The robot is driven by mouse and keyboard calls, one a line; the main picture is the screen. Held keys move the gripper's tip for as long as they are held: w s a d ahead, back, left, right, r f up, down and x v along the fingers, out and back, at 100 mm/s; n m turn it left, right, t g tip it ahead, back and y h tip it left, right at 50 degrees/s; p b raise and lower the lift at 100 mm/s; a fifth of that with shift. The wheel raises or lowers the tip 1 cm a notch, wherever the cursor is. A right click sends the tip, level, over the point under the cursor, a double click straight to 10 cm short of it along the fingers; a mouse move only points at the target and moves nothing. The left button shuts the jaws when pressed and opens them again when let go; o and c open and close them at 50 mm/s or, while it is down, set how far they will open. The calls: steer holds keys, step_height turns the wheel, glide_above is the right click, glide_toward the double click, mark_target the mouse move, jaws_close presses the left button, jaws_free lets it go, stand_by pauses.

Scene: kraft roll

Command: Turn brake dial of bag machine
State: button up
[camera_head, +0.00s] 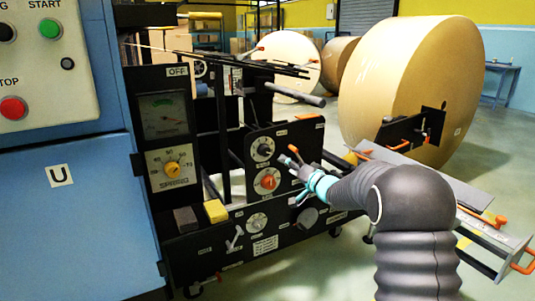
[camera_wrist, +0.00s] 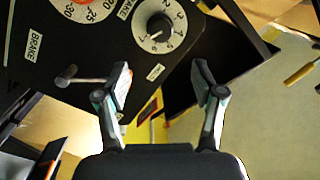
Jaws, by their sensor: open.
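The bag machine's black panel (camera_head: 310,140) carries a white dial with a dark knob (camera_head: 262,149) and, below it, a dial with an orange knob (camera_head: 267,181). In the wrist view the dark-knob dial (camera_wrist: 160,28) shows numbers, and the other dial (camera_wrist: 88,6) is cut off at the top edge. A "BRAKE" label (camera_wrist: 128,8) lies between these dials and another (camera_wrist: 33,47) lies further left; I cannot tell which dial each names. My gripper (camera_head: 296,160) is open and empty, to the right of both dials. Its fingers (camera_wrist: 162,82) are apart and clear of the knobs.
A small lever (camera_wrist: 82,78) sticks out near the left finger. A bar (camera_head: 300,93) juts out above the panel. A big kraft roll (camera_head: 410,90) stands behind at right. Left are a spring dial (camera_head: 172,168), a gauge (camera_head: 163,115) and a blue cabinet (camera_head: 70,220).

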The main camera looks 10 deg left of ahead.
mark_target(267, 152)
steer(key=x, duration=1.3)
steer(key=shift+p, duration=0.4)
steer(key=c, duration=1.1)
